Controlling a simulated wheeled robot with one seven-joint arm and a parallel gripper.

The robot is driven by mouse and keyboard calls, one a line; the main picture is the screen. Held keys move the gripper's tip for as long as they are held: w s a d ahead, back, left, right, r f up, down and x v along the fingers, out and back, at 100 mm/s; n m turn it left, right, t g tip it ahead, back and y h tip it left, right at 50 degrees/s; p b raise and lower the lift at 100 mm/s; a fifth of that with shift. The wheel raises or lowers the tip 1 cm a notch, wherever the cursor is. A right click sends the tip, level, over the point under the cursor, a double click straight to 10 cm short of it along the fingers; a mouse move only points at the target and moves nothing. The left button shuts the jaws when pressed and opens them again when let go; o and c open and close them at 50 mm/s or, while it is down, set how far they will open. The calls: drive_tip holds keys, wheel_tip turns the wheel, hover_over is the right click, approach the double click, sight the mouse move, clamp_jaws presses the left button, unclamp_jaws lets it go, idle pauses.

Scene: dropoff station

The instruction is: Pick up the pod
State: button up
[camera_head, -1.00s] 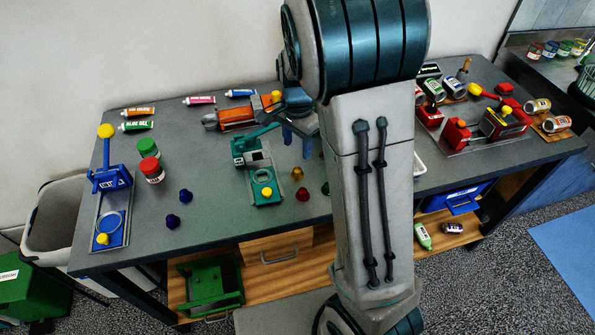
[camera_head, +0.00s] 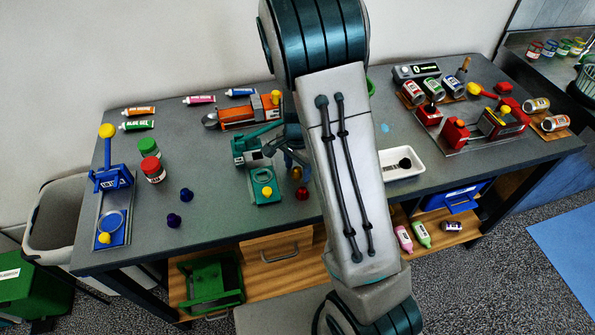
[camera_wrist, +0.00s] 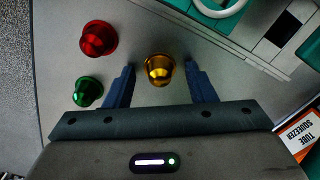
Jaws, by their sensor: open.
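A gold pod (camera_wrist: 158,69) lies on the grey table between the two fingertips of my gripper (camera_wrist: 160,72) in the wrist view. The fingers are apart, with a gap on each side of the pod. In the head view the gold pod (camera_head: 296,173) shows just below my gripper (camera_head: 288,160). A red pod (camera_wrist: 98,39) and a green pod (camera_wrist: 88,92) lie to the left in the wrist view. The red pod (camera_head: 302,194) also shows in the head view.
A teal machine (camera_head: 264,187) stands close to the gold pod, and an orange machine (camera_head: 248,112) is behind. A tube squeezer box edge (camera_wrist: 303,142) shows at right in the wrist view. A white tray (camera_head: 420,169) lies right of my arm. The table's front-left is mostly clear.

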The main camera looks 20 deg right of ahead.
drive_tip(key=c, duration=0.8)
drive_tip(key=shift+c, duration=0.2)
drive_tip(key=shift+r, duration=0.15)
